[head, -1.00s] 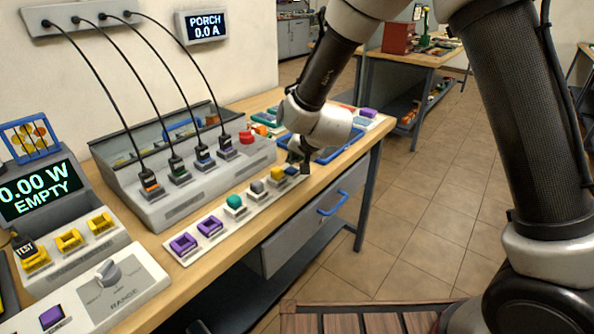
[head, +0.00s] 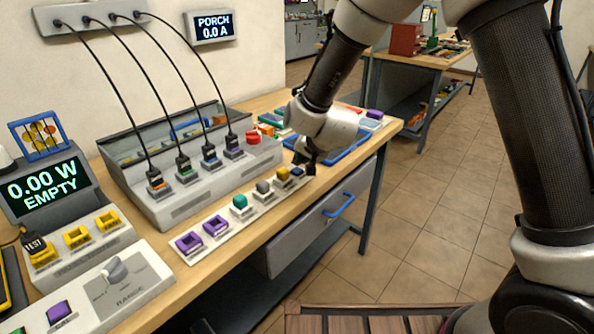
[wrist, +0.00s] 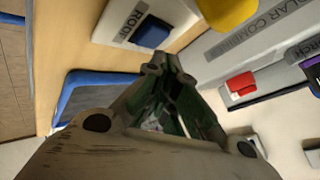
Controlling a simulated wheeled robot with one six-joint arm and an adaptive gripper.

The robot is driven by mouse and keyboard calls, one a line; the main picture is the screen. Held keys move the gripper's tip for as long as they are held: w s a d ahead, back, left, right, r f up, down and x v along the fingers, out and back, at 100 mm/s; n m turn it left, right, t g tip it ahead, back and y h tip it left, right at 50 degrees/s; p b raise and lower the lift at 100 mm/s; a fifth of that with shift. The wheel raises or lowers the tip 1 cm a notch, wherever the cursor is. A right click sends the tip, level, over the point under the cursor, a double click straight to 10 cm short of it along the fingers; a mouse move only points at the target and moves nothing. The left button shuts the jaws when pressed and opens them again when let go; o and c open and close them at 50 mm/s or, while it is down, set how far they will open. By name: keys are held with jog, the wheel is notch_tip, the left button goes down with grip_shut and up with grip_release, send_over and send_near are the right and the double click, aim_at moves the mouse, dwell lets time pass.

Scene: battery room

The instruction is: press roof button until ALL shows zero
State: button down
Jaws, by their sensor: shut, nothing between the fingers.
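The blue roof button (head: 297,171) is at the far right end of a pale button strip (head: 217,250) on the bench. In the wrist view the blue button (wrist: 152,32) sits beside the label ROOF. My gripper (head: 309,169) is shut and empty, with its fingertips close to this button. In the wrist view the fingertips (wrist: 168,66) appear just beside the button; I cannot tell whether they touch it. The wall display (head: 213,26) reads PORCH 0.0 A. The bench display (head: 45,187) reads 0.00 W EMPTY. I see no reading marked ALL.
Behind stands a grey console (head: 180,190) with several plugged cables and a red button (head: 253,138). A blue-rimmed tray (head: 345,153) lies beyond my gripper.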

dwell(0.4)
jog(key=shift+f, duration=0.45)
jog(key=shift+f, duration=0.35)
dwell(0.5)
jog(key=shift+r, duration=0.8)
dwell(0.4)
